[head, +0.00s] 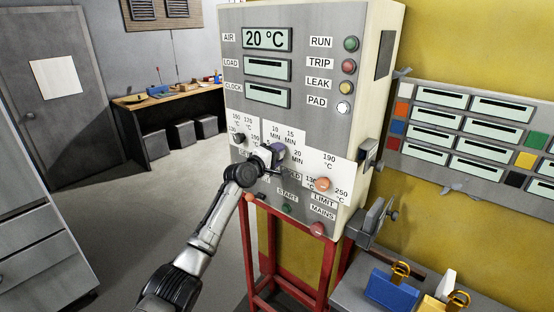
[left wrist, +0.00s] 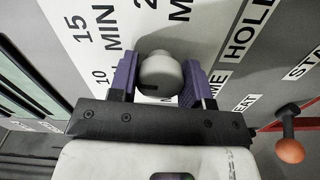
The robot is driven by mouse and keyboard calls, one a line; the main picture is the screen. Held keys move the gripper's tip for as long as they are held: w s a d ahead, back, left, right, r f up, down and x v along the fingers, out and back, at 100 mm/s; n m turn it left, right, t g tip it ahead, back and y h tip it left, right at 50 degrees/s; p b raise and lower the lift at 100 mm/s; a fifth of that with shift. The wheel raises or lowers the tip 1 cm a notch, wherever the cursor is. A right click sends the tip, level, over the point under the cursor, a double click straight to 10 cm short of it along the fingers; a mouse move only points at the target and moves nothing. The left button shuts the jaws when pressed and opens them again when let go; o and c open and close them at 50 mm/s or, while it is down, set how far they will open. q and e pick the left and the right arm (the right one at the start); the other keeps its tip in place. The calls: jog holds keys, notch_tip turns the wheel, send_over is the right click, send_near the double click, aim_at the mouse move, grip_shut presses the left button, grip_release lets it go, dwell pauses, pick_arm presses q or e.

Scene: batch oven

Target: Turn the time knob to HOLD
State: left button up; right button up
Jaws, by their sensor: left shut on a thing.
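My left gripper (head: 272,154) is at the middle of the control panel (head: 318,118) in the head view and covers the time knob there. In the left wrist view the round pale grey time knob (left wrist: 161,70) sits between the two purple fingers, which are shut on it. A small dark mark shows on the knob's near edge; its exact setting is hard to read. Around it are the labels 10 MIN, 15 MIN, a partly cut-off MIN label and HOLD (left wrist: 248,30). The HOLD label is partly hidden in the head view (head: 294,177). My right gripper is not in view.
An orange-red limit knob (head: 322,184) is right of the gripper, and a dark knob (head: 238,138) is left. The green start button (head: 287,209) and red mains button (head: 317,229) lie below. A shelf at lower right holds a blue block (head: 390,290).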

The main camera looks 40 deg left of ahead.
pick_arm(q)
jog(key=m+b, duration=0.2)
jog(key=m, duration=0.2)
jog(key=shift+f+m, duration=0.15)
jog(key=shift+m, duration=0.15)
jog(key=m+b, duration=0.1)
jog(key=m, duration=0.2)
jog(key=shift+m, duration=0.3)
jog(key=m+b, duration=0.1)
jog(key=m, duration=0.2)
jog(key=shift+m, duration=0.3)
jog(key=m, duration=0.3)
jog(key=shift+m, duration=0.3)
jog(key=m, duration=0.3)
jog(key=shift+a+r+m, duration=0.1)
jog(key=shift+r+m, duration=0.1)
jog(key=shift+m, duration=0.2)
jog(key=m+p, duration=0.1)
jog(key=m, duration=0.1)
jog(key=shift+r+m, duration=0.1)
jog(key=shift+m, duration=0.2)
jog(key=m+p, duration=0.3)
jog(key=m, duration=0.1)
jog(key=shift+m+p, duration=1)
jog(key=shift+m, duration=0.3)
